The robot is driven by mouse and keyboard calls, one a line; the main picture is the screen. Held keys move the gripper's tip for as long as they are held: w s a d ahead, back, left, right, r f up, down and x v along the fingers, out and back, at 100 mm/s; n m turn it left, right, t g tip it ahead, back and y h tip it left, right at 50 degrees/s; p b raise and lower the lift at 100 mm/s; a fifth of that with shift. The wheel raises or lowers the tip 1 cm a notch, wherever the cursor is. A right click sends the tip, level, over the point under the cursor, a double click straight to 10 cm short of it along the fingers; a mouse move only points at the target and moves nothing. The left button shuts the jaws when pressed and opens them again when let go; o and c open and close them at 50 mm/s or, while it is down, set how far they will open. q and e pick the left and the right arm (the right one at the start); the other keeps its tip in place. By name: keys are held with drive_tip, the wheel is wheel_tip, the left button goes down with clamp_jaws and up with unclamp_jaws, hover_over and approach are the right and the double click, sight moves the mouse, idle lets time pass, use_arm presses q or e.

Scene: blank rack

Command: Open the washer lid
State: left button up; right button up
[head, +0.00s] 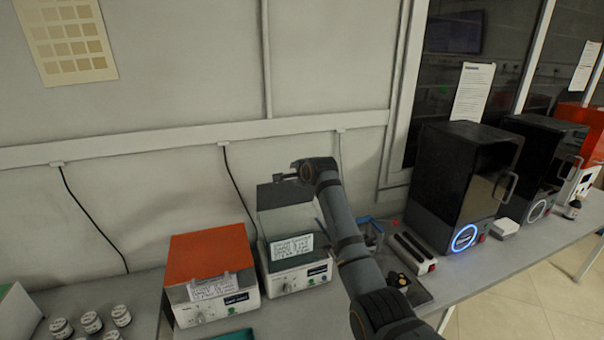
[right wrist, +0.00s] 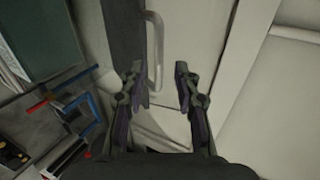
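A white bench unit with a label card (head: 292,246) on its front, which I take for the washer (head: 312,276), stands mid-bench. Its grey-green lid (head: 284,208) appears raised upright at the back. My right arm reaches over from the front right, and its gripper (head: 288,176) is at the lid's top edge. In the right wrist view my right gripper (right wrist: 159,78) is open. My left gripper is not in view.
An orange-lidded unit (head: 210,256) stands left of the washer. Several small jars (head: 91,321) are at the lower left. A blue-edged rack (head: 372,229), a white strip device (head: 413,252) and a black cabinet (head: 462,180) are to the right. The wall is close behind.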

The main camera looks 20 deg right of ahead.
drive_tip(key=v, duration=0.7)
drive_tip(key=shift+s, duration=0.1)
